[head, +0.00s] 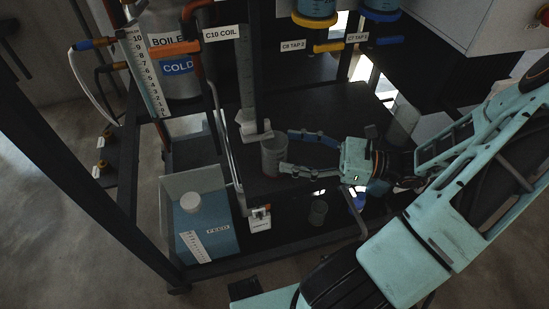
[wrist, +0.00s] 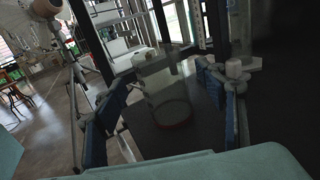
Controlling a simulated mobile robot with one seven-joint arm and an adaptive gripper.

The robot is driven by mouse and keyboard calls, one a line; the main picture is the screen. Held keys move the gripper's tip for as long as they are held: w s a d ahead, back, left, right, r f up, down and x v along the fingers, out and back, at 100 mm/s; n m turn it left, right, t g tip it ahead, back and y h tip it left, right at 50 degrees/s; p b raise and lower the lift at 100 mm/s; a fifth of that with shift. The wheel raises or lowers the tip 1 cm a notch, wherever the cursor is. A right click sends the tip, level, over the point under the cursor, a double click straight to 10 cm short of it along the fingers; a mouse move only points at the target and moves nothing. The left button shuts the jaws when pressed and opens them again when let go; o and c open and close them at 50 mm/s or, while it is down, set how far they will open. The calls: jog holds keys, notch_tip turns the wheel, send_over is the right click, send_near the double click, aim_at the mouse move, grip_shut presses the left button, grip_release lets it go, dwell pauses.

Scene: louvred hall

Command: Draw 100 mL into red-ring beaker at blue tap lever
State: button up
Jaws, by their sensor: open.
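The clear beaker (head: 273,157) stands upright on the dark shelf near the foot of the C10 coil column. In the wrist view the beaker (wrist: 163,92) shows a red ring near its base; I cannot make out any liquid in it. My gripper (head: 287,151) is open, its fingers reaching from the right toward the beaker. In the wrist view the beaker appears between the blue finger pads, with no clear contact. The blue tap lever (head: 388,41) is at the upper right, under a blue-rimmed vessel (head: 382,13) and beside a C7 tap label.
A yellow lever (head: 328,47) sits left of the blue one. The C10 coil column (head: 245,85) stands close behind the beaker. A blue feed container (head: 206,228) is at the lower left. A small vessel (head: 317,212) stands lower down. The shelf behind my gripper looks clear.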

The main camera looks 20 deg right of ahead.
aim_at(274, 148)
jog(key=b+x, duration=0.1)
jog(key=x, duration=0.3)
jog(key=shift+w+a, duration=0.15)
jog(key=shift+a, duration=0.25)
jog(key=c, duration=1.2)
